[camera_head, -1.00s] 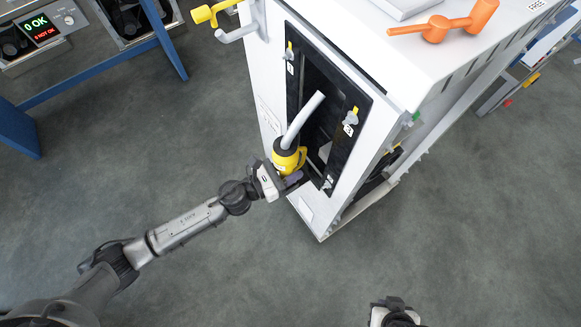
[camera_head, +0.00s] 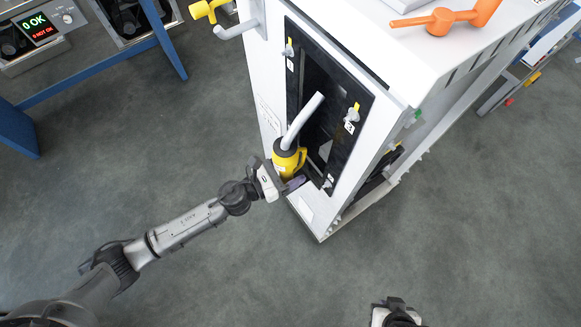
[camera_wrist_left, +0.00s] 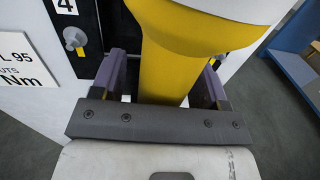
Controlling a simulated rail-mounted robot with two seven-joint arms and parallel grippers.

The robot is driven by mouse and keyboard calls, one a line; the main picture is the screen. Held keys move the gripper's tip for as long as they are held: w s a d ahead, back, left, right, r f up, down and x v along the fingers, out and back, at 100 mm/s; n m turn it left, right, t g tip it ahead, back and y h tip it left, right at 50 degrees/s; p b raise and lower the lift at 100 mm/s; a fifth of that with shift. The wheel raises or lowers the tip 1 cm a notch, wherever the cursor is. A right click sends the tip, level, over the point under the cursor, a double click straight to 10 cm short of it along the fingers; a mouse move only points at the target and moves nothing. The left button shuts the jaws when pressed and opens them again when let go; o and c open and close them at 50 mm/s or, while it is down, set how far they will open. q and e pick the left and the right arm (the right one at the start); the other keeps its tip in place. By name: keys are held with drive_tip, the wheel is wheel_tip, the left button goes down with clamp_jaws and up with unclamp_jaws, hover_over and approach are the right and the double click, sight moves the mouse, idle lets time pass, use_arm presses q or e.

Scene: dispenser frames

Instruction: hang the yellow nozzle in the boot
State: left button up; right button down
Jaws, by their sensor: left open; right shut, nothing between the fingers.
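The yellow nozzle (camera_head: 289,160) is at the lower front of the white cabinet, by a black-framed recess (camera_head: 325,120). Its dark collar and grey spout (camera_head: 303,118) point up and to the right across the recess. In the left wrist view its yellow body (camera_wrist_left: 172,62) stands between the purple fingers. My left gripper (camera_head: 290,180) is open around the nozzle, with a finger on each side (camera_wrist_left: 163,75). I cannot make out the boot apart from the nozzle and recess. My right gripper (camera_head: 396,303) is shut and empty at the bottom edge.
An orange handle-like part (camera_head: 450,17) lies on the cabinet top. A yellow part (camera_head: 207,9) and a grey hook (camera_head: 237,29) stick out at its upper left. A blue-framed bench (camera_head: 110,62) stands at the upper left. The grey floor in front is clear.

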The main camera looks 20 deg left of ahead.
use_arm(q)
drive_tip(key=shift+f, duration=0.15)
drive_tip(key=shift+s+a, duration=0.1)
drive_tip(key=shift+s, duration=0.05)
drive_tip(key=shift+s+a, duration=0.2)
drive_tip(key=v, duration=1.3)
